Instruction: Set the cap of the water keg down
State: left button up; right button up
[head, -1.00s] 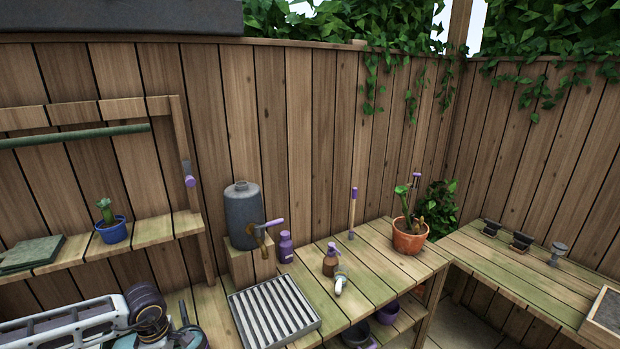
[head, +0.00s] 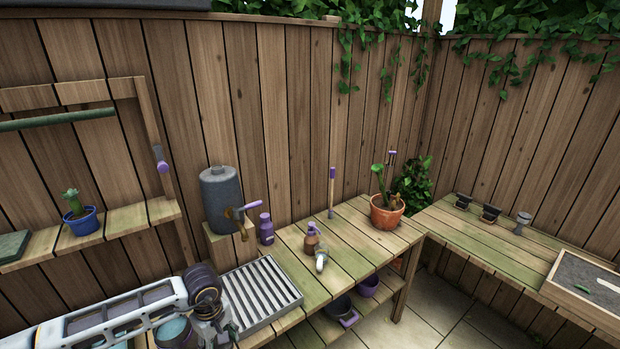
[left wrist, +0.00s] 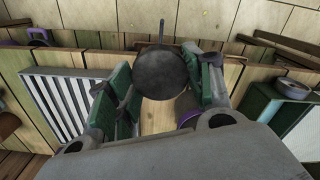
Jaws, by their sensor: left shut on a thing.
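The water keg (head: 221,203) is a dark grey drum with a brass tap and purple lever, standing on a wooden block at the back of the bench. My left gripper (head: 226,335) is at the bottom of the head view, in front of the keg and beside the slatted tray. In the left wrist view, my left gripper (left wrist: 160,90) is shut on a round dark grey disc, which looks like the cap (left wrist: 158,74). The cap is above the wooden boards; I cannot tell the gap. It is hidden in the head view. My right gripper is not in view.
The slatted metal tray (head: 262,296) lies on the bench below the keg. A purple bottle (head: 266,229), a brown bottle (head: 311,240) and a potted plant (head: 387,212) stand to the right. Bare boards (head: 345,245) lie between them. Pots sit on the lower shelf.

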pick_arm(q)
jog(key=w+d+m+b, duration=0.3)
jog(key=d+m, duration=0.8)
jog(key=d, duration=0.5)
jog(key=shift+d+f+b, duration=0.25)
jog(key=shift+d+b, duration=0.1)
jog(key=shift+b, duration=0.2)
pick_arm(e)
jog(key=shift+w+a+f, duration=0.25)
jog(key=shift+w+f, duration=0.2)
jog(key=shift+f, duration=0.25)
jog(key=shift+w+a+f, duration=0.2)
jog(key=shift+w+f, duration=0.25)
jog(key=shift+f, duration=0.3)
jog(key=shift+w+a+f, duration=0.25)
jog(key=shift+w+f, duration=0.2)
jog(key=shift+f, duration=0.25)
